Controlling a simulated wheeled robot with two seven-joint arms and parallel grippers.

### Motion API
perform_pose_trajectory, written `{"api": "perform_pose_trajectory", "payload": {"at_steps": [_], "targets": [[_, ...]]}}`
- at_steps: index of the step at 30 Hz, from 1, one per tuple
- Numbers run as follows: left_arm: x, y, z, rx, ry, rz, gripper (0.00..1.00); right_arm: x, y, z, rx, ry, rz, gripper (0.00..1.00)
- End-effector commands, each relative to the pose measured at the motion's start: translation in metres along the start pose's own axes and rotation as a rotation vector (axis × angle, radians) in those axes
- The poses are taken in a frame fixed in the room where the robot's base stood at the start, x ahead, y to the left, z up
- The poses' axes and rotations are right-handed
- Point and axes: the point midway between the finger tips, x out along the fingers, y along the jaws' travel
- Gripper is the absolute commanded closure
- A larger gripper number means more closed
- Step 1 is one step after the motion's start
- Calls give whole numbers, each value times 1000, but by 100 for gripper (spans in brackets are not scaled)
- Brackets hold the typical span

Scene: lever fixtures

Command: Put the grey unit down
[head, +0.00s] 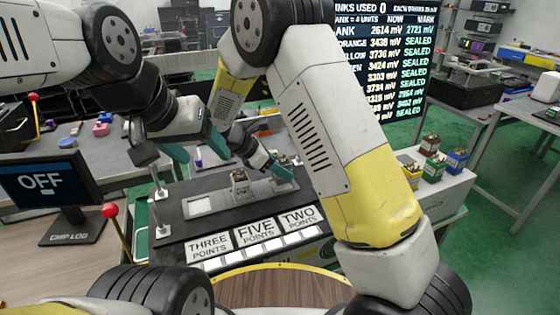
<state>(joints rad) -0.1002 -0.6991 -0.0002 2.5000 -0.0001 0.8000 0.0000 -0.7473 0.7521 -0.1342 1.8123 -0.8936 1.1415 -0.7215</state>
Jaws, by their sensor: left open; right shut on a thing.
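A small grey unit (239,184) stands upright on the dark fixture plate, beside a pale square pad (200,206). My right gripper (273,166), with teal fingers, is low over the right part of the plate. It is shut on another small grey unit (284,159), partly hidden by the fingers. I cannot tell whether this unit touches the plate. My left gripper (195,148) is open and empty above the plate's left part. Labels reading three, five (256,230) and two points line the front edge.
A red-knobbed lever (112,212) stands at left near an OFF screen (40,182). Several coloured units (433,168) stand on the right ledge. My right arm blocks part of the right side.

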Motion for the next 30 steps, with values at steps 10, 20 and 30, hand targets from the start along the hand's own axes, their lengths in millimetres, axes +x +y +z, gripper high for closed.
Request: {"api": "perform_pose_trajectory", "payload": {"at_steps": [10,20,30], "targets": [[0,0,0,0,1,0,35,11,4,-15,-1,0,6,100],[0,0,0,0,1,0,35,14,4,-18,-2,0,5,37],[0,0,0,0,1,0,35,13,4,-17,-2,1,6,35]]}}
